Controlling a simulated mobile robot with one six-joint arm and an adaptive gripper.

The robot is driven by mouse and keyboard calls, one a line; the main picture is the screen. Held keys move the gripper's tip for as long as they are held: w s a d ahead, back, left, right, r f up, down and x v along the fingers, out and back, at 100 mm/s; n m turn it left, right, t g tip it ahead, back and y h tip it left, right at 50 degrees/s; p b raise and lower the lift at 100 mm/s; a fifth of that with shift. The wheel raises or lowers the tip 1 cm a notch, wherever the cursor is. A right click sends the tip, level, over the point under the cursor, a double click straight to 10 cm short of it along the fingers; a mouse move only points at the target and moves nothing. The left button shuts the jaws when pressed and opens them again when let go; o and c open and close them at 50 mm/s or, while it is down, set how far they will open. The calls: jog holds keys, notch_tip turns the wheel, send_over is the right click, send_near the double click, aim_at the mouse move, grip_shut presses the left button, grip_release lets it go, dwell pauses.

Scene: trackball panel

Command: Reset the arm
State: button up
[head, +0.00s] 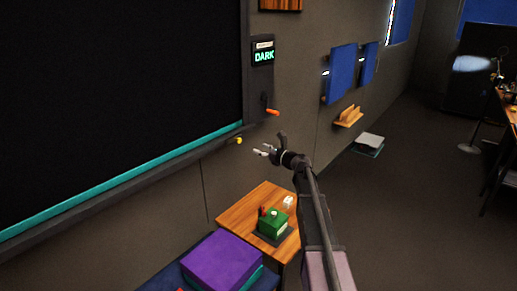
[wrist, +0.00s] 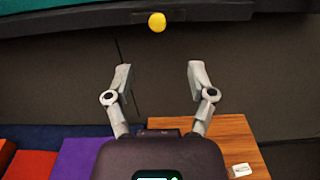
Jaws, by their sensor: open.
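My gripper (head: 263,150) is open and empty in the head view, at the end of my arm in front of the wall. In the wrist view its two fingers (wrist: 158,82) stand wide apart with nothing between them. A yellow ball-like knob (head: 239,141) sits at the lower edge of the big dark panel, a little left of the fingertips. It also shows in the wrist view (wrist: 157,22), ahead of the fingers and apart from them. A small display (head: 263,54) beside the panel reads "DARK". An orange handle (head: 272,112) sticks out below it.
A wooden table (head: 250,199) below my gripper bears a green box (head: 272,224) and a small white item (head: 288,201). A purple block (head: 222,263) lies to its left. Blue wall panels (head: 340,74) and a wooden wall shelf (head: 349,117) are farther right. Open floor lies to the right.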

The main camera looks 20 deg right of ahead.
jog(key=s+a+f+n+g+h+p, duration=0.1)
jog(key=s+a+f+n+g+p, duration=0.25)
jog(key=s+a+n, duration=0.45)
jog(key=s+a+f+n+g+h+p, duration=0.1)
jog(key=s+a+f+n+g+p, duration=0.1)
jog(key=s+a+n+g, duration=0.45)
jog(key=s+d+n+g+h+p, duration=0.2)
jog(key=s+n, duration=0.5)
jog(key=s, duration=0.5)
jog(key=s+d+f+n+g+h+p, duration=0.1)
jog(key=s+n+h+p, duration=0.3)
jog(key=s, duration=0.8)
jog(key=n+g+h, duration=0.1)
jog(key=n+h, duration=0.1)
jog(key=n, duration=0.1)
jog(key=shift+d+f+g+h, duration=0.3)
jog(key=shift+d, duration=0.1)
jog(key=shift+c, duration=1)
jog(key=shift+s, duration=0.15)
